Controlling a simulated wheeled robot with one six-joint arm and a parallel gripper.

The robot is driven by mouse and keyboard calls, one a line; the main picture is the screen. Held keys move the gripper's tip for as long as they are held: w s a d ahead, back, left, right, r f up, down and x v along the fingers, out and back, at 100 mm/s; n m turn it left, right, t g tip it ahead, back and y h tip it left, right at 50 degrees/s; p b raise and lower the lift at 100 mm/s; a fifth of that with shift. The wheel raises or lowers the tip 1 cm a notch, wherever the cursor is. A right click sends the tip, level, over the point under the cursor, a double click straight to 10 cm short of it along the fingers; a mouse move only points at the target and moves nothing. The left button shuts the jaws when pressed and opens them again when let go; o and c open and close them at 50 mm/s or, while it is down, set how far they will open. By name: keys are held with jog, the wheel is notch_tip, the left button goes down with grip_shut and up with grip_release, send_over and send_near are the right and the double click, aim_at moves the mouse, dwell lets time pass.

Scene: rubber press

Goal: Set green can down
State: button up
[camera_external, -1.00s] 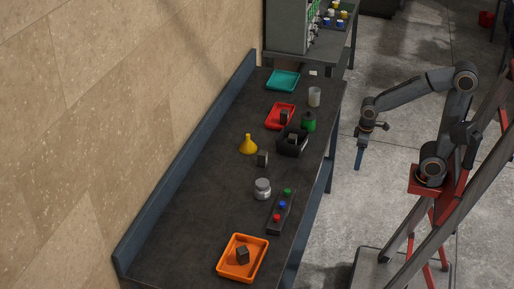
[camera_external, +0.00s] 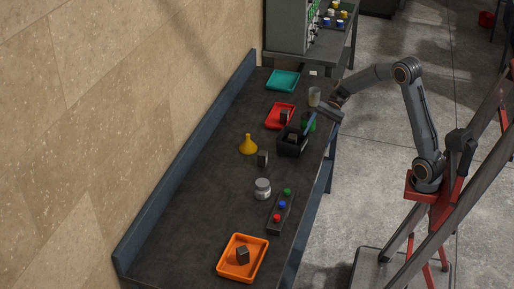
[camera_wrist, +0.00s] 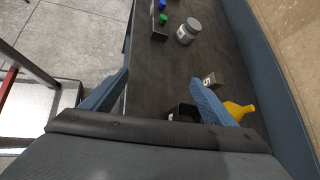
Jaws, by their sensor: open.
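The green can (camera_external: 311,116) stands on the dark workbench (camera_external: 210,185) near its right edge, partly hidden behind my gripper in the external view. My gripper (camera_external: 307,128) is above the bench beside the can and the black bin, fingers angled down and to the left. In the wrist view my gripper (camera_wrist: 160,88) is open, its two blue fingers wide apart with nothing between them. The green can is not visible in the wrist view.
A black bin (camera_external: 291,149) stands close to the fingers. A red tray (camera_external: 274,121), a pale cup (camera_external: 314,95), a yellow funnel (camera_external: 248,146), a grey jar (camera_external: 262,189), a button panel (camera_external: 271,226) and an orange tray (camera_external: 229,270) are around. The left bench side is clear.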

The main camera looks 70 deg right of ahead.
jog(key=w+d+m+t, duration=0.2)
jog(key=d+m+t, duration=0.1)
jog(key=d, duration=0.5)
jog(key=w+d+m+t+b, duration=0.1)
jog(key=w+d+m+t, duration=0.1)
jog(key=d, duration=0.7)
jog(key=w+d+m+t+y+b, duration=0.1)
jog(key=w+d+m+t, duration=0.1)
jog(key=d+m+t, duration=0.3)
jog(key=shift+w+d+r, duration=0.1)
jog(key=shift+d, duration=0.95)
jog(key=shift+w+d+r, duration=0.1)
jog(key=shift+d, duration=0.9)
send_near(302, 120)
jog(key=shift+w+a+f, duration=0.55)
jog(key=shift+w+a, duration=0.15)
jog(key=shift+w, duration=0.15)
jog(key=shift+w+a+f, duration=0.1)
jog(key=shift+w+a, duration=0.3)
jog(key=x, duration=0.2)
jog(key=p+x, duration=0.1)
jog(key=x, duration=0.1)
jog(key=p+x, duration=0.1)
jog(key=x, duration=0.1)
jog(key=shift+w+a+r, duration=0.1)
jog(key=shift+w+r, duration=0.25)
jog(key=c, duration=1.4)
